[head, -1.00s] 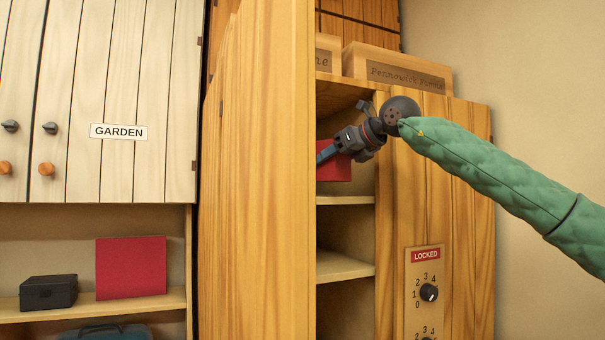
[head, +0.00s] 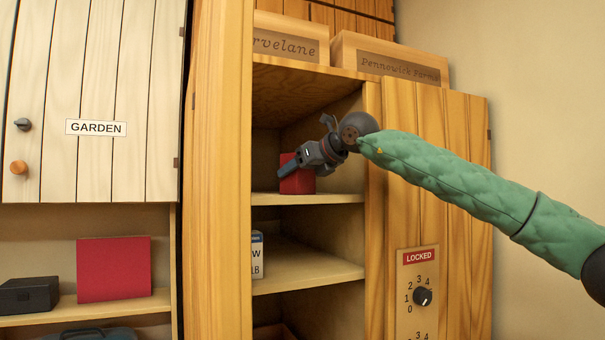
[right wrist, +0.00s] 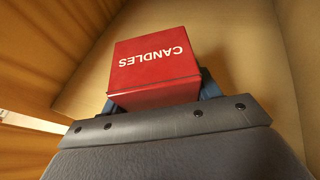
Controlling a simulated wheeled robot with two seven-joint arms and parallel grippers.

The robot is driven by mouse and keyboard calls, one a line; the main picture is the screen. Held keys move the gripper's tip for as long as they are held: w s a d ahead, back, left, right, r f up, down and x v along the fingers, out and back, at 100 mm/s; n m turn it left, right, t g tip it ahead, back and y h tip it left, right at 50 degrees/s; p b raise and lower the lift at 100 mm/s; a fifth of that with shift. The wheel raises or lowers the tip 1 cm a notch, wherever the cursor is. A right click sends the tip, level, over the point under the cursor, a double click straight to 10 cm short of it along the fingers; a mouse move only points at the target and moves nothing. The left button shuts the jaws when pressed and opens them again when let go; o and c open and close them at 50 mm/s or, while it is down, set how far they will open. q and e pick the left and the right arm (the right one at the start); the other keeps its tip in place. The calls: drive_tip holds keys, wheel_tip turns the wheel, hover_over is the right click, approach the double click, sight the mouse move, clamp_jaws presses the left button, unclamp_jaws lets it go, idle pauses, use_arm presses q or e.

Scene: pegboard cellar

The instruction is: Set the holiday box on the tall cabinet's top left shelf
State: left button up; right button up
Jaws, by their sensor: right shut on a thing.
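A red box (head: 300,182) is inside the tall cabinet's top left compartment, just above or on its shelf (head: 308,198); I cannot tell whether it touches. In the right wrist view the red box (right wrist: 155,70) reads CANDLES, upside down; no holiday label shows. My right gripper (head: 287,169) reaches in from the right and is shut on this box, with blue fingers at its sides. The gripper and wrist hide part of the box in the head view. My left gripper is out of view.
The open door (head: 220,180) stands along the compartment's left. A divider (head: 372,150) and a LOCKED panel (head: 417,295) are at the right. Crates (head: 385,62) sit on top. A lower shelf (head: 310,268) holds a partly hidden carton (head: 257,255). Another red box (head: 114,268) stands far left.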

drive_tip(key=shift+s+a, duration=0.1)
drive_tip(key=shift+a, duration=0.5)
drive_tip(key=o, duration=1.1)
drive_tip(key=shift+d, duration=0.4)
drive_tip(key=shift+c, duration=0.2)
drive_tip(key=shift+a, duration=0.25)
drive_tip(key=shift+d+r, duration=0.1)
drive_tip(key=shift+r, duration=0.05)
drive_tip(key=shift+s+d, duration=0.2)
drive_tip(key=shift+d, duration=0.05)
drive_tip(key=b+v, duration=0.1)
drive_tip(key=v, duration=0.2)
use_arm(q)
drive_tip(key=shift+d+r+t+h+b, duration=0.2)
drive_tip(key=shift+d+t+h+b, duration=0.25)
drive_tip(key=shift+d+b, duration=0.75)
use_arm(e)
drive_tip(key=v, duration=0.8)
drive_tip(key=shift+r, duration=0.2)
drive_tip(key=shift+s, duration=0.15)
